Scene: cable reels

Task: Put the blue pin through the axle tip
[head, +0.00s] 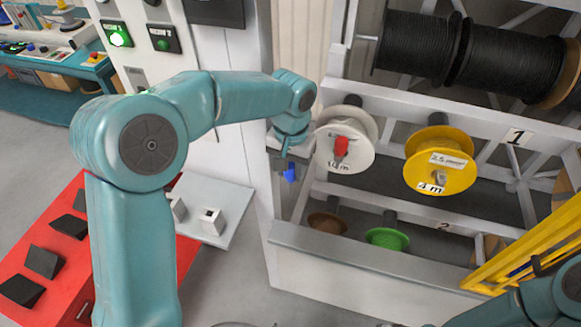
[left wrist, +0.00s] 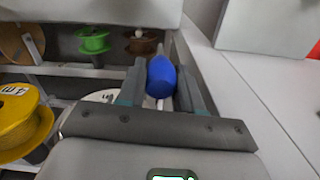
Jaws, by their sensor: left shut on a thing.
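My left gripper (head: 287,160) is shut on the blue pin (head: 290,172), left of the white reel and in front of the rack's white side post. In the left wrist view the blue pin (left wrist: 161,77) sits between the two dark fingers of the left gripper (left wrist: 163,92). The white reel (head: 330,160) has a red piece (head: 341,146) at its hub. The yellow reel (head: 420,150) shows a pale axle tip (head: 439,178) at its hub, apart from the pin. My right gripper is out of view; only part of that arm shows at lower right.
Green (head: 387,239) and brown (head: 327,222) reels sit on the lower row. Black reels (head: 415,45) hang above. A white rail (head: 380,258) runs along the rack's front. A yellow frame (head: 530,240) stands at right. A red cabinet (head: 70,210) is at left.

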